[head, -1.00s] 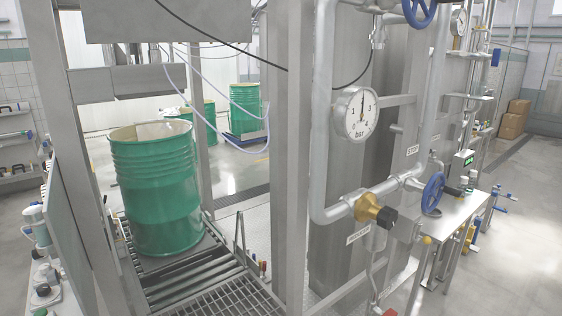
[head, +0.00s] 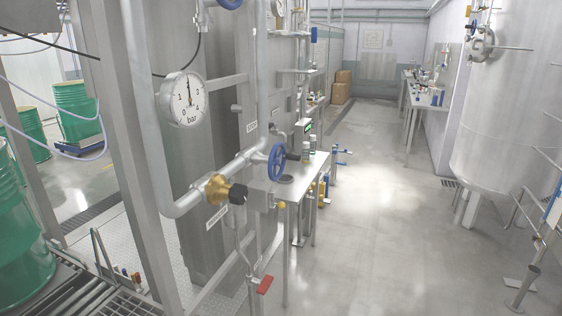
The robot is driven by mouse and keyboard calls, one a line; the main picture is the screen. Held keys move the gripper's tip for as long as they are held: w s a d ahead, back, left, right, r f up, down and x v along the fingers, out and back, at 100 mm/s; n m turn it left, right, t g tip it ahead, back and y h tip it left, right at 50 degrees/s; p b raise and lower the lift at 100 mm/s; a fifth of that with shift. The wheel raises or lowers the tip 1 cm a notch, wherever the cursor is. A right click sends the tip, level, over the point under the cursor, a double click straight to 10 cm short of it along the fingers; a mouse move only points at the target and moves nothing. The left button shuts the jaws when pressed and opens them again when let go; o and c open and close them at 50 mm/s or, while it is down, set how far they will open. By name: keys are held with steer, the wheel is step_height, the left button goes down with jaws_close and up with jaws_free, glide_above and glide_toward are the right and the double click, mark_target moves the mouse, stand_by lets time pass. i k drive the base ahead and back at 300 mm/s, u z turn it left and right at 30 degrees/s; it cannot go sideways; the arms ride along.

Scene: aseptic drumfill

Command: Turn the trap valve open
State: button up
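Several valves show on the pipework at the middle, and I cannot tell for sure which is the trap valve. A red lever handle (head: 265,285) sits low on a thin pipe below the main line. A blue handwheel (head: 277,162) is just right of that. Labels on the column are too small to read. My gripper is not in view.
A round pressure gauge (head: 183,100) hangs above the pipe. A small steel table (head: 287,186) stands beside the handwheel. Green drums (head: 20,225) and a roller conveyor (head: 60,292) are at the left. A large steel tank (head: 510,125) stands right. The floor between is clear.

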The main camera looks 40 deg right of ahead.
mark_target(265, 285)
steer(key=z, duration=0.05)
steer(key=k, duration=1)
steer(key=u, duration=0.45)
steer(key=i, duration=0.7)
steer(key=u, duration=0.2)
